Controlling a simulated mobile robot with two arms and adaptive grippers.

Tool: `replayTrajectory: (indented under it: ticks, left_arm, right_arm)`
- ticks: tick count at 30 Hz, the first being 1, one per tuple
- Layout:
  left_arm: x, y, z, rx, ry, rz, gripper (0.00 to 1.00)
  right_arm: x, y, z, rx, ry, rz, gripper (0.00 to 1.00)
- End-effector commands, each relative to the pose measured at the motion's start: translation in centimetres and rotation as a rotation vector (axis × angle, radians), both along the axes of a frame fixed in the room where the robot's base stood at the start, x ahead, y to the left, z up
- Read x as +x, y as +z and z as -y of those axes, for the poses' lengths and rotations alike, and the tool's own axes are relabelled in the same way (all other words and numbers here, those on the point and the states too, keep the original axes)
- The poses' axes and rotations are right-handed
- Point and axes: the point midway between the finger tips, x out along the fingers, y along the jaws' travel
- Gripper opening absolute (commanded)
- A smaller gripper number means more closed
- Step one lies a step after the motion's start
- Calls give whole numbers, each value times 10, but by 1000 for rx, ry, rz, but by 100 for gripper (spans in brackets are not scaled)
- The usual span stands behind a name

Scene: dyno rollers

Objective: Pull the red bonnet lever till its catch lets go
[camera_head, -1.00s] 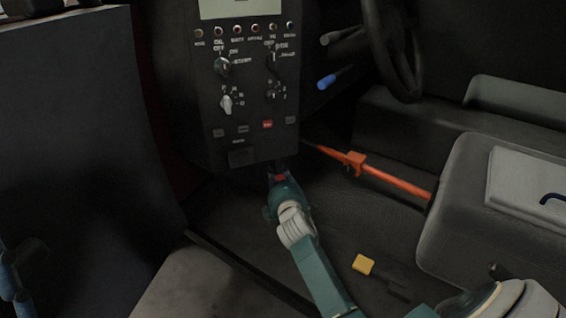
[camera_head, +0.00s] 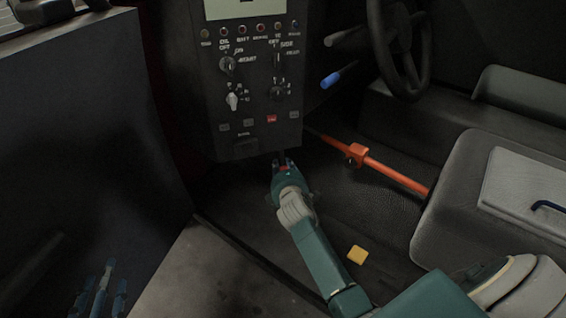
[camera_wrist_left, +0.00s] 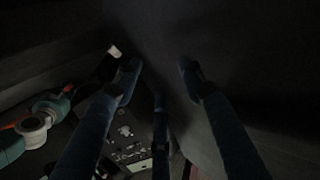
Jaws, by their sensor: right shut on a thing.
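The red bonnet lever (camera_head: 284,168) shows as a small red patch under the lower edge of the dark control panel. My right gripper (camera_head: 284,164) is shut on it, and its fingers hide most of the lever. The catch itself cannot be made out. My left gripper (camera_head: 98,290) is low at the left of the head view, far from the lever. In the left wrist view its fingers (camera_wrist_left: 158,80) stand apart with nothing between them.
An orange-red bar (camera_head: 390,174) with a clamp-like block runs right of my right gripper. A yellow block (camera_head: 357,255) lies on the floor near my right arm. A seat (camera_head: 440,225) stands at the right, a steering wheel (camera_head: 408,75) behind. A dark panel (camera_head: 80,150) fills the left.

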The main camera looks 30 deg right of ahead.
Motion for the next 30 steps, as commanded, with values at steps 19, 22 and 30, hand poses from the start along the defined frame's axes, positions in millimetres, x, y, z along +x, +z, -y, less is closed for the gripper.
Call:
replayTrajectory:
  ticks: [19,22,30]
  left_arm:
    - [-126,-131,-49,171,52,-766,40]
    - [-148,-142,-56,191,58,-864,40]
    - [-178,-154,-65,214,66,-982,40]
  right_arm:
    - [-7,6,-4,26,3,-100,0]
    - [-8,6,-4,30,3,-118,0]
    - [-10,2,-4,33,2,-139,0]
